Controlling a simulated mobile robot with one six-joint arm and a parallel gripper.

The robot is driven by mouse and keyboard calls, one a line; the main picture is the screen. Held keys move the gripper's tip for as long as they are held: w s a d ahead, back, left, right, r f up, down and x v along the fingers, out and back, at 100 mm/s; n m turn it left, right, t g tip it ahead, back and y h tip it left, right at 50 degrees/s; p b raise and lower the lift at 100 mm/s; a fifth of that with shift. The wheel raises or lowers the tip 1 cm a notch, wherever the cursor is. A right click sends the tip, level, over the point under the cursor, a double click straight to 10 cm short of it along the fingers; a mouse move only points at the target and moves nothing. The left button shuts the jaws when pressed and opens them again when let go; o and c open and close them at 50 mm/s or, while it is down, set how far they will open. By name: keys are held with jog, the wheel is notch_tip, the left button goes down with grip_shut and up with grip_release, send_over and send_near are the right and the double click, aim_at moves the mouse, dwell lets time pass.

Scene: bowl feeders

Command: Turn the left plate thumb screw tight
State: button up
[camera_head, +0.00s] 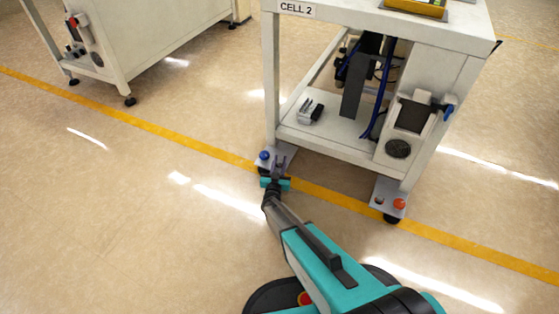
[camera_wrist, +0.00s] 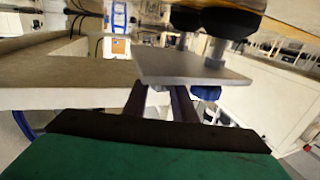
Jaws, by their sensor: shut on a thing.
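The left plate (camera_head: 289,156) is a small grey plate at the foot of the cart's left front leg. It carries a blue knob (camera_head: 264,155). My gripper (camera_head: 281,164) reaches the plate just right of that knob, with its dark fingers shut on the thumb screw, which the fingers mostly hide in the head view. In the wrist view, which looks upside down, the grey plate (camera_wrist: 190,66) lies across the middle and the blue knob (camera_wrist: 207,93) shows beside the fingers (camera_wrist: 163,96). Only a small pale bit of the screw shows between them.
The white CELL 2 cart (camera_head: 345,143) stands over the plate, with hoses and a grey box on its shelf. A right plate (camera_head: 389,196) with a red knob (camera_head: 399,204) is at the other front leg. The floor left of my arm is clear, crossed by a yellow line.

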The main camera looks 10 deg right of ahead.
jog(key=shift+w+a+r+m+g+h+p, duration=0.1)
jog(key=shift+m+g+h+p, duration=0.55)
jog(key=shift+h+p, duration=0.5)
jog(key=shift+w+a+m+g+h+p, duration=0.1)
jog(key=shift+m+g+h+p, duration=0.35)
jog(key=shift+m+h+p, duration=0.6)
jog(key=shift+m+g+h+p, duration=0.5)
jog(key=shift+g+h+p, duration=0.2)
jog(key=shift+p, duration=0.45)
jog(key=shift+s+d+m+g+h+p, duration=0.1)
jog(key=shift+m+g+h+p, duration=0.2)
jog(key=shift+h, duration=0.1)
jog(key=o, duration=1)
jog(key=shift+o, duration=0.2)
jog(key=shift+s, duration=0.1)
jog(key=p+v, duration=0.3)
jog(key=v, duration=1)
jog(key=shift+s+a, duration=0.15)
jog(key=shift+a, duration=0.15)
jog(key=shift+d, duration=0.1)
